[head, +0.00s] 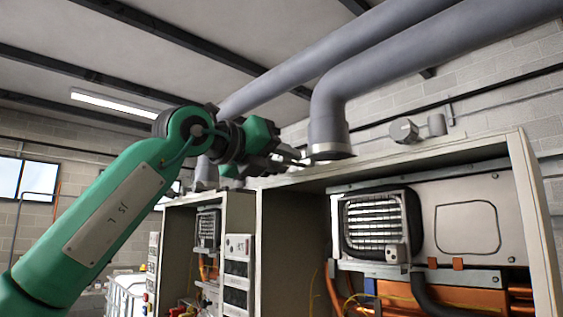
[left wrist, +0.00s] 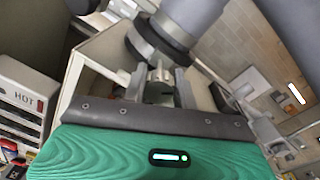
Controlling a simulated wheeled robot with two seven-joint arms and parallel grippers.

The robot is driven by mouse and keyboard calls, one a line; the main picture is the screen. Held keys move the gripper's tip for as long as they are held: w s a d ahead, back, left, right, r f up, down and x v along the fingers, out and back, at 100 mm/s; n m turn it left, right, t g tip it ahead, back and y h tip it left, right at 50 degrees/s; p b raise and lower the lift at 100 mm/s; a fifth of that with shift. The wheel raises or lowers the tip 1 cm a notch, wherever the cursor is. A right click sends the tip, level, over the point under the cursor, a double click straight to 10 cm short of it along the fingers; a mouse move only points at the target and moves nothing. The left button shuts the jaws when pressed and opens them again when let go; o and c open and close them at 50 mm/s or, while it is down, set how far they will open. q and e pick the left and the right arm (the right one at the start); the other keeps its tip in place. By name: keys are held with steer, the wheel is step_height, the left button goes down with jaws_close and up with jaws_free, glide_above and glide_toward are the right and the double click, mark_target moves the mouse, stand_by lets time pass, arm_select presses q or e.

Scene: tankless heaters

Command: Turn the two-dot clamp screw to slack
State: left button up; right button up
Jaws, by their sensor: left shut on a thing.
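My left gripper (head: 300,160) reaches up to the collar (head: 329,151) at the foot of the nearer grey flue pipe, above the open heater cabinet. In the left wrist view the two fingers of the left gripper (left wrist: 160,84) are shut on a small metal clamp screw (left wrist: 159,72). The screw sits beside the metal band and dark ring of the collar (left wrist: 152,42). No dot marks can be made out, so I cannot tell from marks which screw this is. In the head view the screw is too small to tell from the fingertips. My right gripper is not in view.
The near cabinet (head: 527,200) holds a heater with a black-framed grille (head: 373,226). A second cabinet (head: 180,225) stands farther left, with another pipe above it. A panel marked HOT (left wrist: 20,98) shows at left in the wrist view. Wall fittings (head: 404,131) are right of the collar.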

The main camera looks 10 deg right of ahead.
arm_select(q)
steer(key=shift+r, duration=0.1)
steer(key=o, duration=1)
steer(key=shift+f, duration=0.2)
